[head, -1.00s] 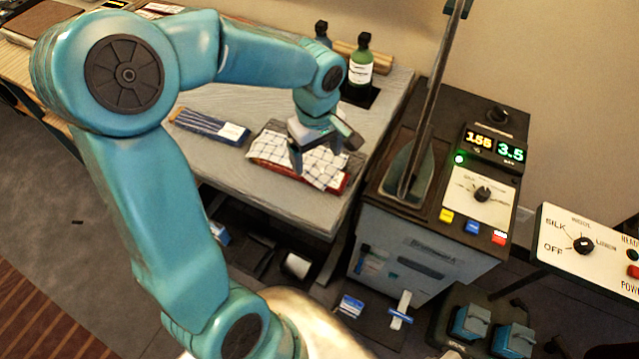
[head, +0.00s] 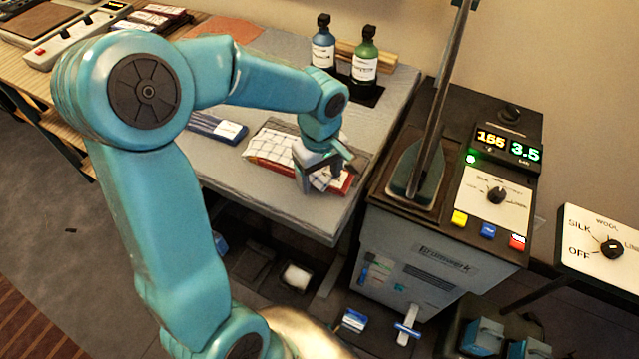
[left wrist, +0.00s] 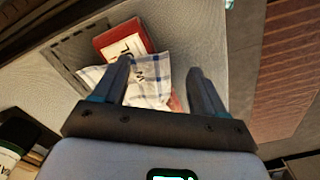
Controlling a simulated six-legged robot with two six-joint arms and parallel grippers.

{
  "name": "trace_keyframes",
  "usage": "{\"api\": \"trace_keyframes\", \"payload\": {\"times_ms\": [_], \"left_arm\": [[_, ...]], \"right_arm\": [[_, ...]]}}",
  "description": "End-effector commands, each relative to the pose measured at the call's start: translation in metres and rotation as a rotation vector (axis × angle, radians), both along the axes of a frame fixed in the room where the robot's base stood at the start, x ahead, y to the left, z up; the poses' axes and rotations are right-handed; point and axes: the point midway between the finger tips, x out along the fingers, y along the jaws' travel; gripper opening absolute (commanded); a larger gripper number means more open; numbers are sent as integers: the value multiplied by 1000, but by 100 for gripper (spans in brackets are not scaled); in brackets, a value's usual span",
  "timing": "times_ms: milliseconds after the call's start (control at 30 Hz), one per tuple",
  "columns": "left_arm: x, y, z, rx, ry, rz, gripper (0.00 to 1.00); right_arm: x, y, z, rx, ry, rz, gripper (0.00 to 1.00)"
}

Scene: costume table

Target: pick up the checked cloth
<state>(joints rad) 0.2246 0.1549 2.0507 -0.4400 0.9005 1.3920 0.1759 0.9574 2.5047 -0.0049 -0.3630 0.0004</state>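The checked cloth (head: 279,147), white with thin dark lines, lies on the grey table on top of a red item (head: 262,164). My left gripper (head: 326,173) is over the cloth's right end and covers part of it. In the left wrist view the gripper (left wrist: 160,66) is open, its fingers on either side of the cloth (left wrist: 148,88). The red item (left wrist: 124,42) with a white label sticks out from under the cloth. I cannot tell whether the fingers touch the cloth. My right gripper is not in view.
A blue folded cloth (head: 216,127) lies left of the checked one. A blue bottle (head: 323,45) and a green bottle (head: 365,62) stand behind. A dark control cabinet (head: 440,262) with an iron (head: 418,177) stands right of the table (head: 235,181).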

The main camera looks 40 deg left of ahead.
Motion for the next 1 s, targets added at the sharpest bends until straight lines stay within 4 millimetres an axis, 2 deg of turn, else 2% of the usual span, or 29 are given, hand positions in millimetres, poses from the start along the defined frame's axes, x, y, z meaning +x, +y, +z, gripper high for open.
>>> {"api": "trace_keyframes", "payload": {"times_ms": [33, 67, 400, 867, 1000], "left_arm": [[-1, 0, -1, -1, 6, 0, 61], [-2, 0, -1, -1, 6, 0, 56], [-2, 0, -2, 0, 7, 0, 0], [-1, 0, 0, 0, 3, -1, 0], [0, 0, 29, 0, 1, -1, 0]], "right_arm": [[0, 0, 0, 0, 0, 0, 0], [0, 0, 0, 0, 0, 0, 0], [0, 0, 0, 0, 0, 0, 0], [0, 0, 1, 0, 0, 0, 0], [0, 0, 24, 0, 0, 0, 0]]}}
